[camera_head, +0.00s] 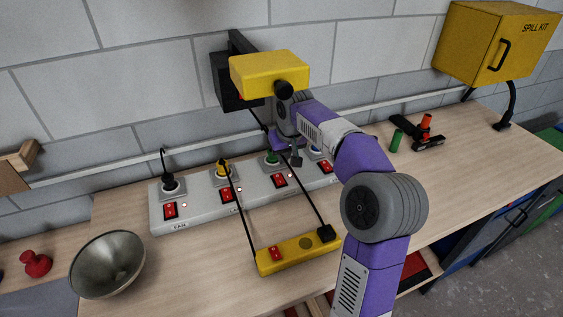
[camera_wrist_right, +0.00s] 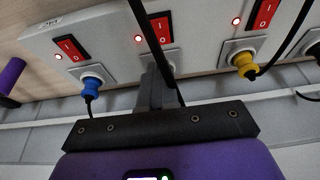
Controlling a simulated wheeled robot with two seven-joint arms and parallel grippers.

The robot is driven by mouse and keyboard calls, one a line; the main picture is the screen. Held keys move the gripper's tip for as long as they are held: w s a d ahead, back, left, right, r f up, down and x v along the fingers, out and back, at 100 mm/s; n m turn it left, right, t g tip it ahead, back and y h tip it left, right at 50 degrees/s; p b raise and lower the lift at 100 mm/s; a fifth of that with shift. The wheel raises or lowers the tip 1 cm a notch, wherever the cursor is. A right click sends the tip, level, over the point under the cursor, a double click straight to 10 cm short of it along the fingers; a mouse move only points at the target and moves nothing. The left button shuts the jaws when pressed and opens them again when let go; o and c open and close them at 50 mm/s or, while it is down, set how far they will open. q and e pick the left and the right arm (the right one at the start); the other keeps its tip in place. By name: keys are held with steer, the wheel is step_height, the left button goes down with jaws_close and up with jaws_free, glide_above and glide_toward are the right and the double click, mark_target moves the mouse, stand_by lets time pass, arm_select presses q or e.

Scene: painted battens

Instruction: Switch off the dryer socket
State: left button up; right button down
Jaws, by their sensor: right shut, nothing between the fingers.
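A long grey socket strip (camera_head: 205,211) stands along the wall with several plugs and red rocker switches. Its left end reads FAN; I cannot read which socket is the dryer's. My right gripper (camera_head: 296,160) is shut and empty, above the strip between the green plug (camera_head: 271,157) and the blue plug (camera_head: 315,153). In the right wrist view its fingers (camera_wrist_right: 156,92) hide the middle plug and point towards the middle switch (camera_wrist_right: 159,29); contact cannot be told. The blue plug's switch (camera_wrist_right: 69,48) is at left. Red lamps beside these switches glow. My left gripper is out of view.
Black cables run from the strip's area to a yellow box (camera_head: 290,257) with a red switch in front. A metal bowl (camera_head: 107,264) and red knob (camera_head: 36,263) are at left. A yellow spill kit cabinet (camera_head: 480,45) hangs at right.

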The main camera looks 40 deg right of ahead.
mark_target(278, 175)
steer(key=b+x, duration=0.2)
steer(key=x, duration=0.6)
steer(key=shift+w+d+f, duration=0.1)
steer(key=shift+w+f, duration=0.1)
steer(key=shift+f, duration=0.15)
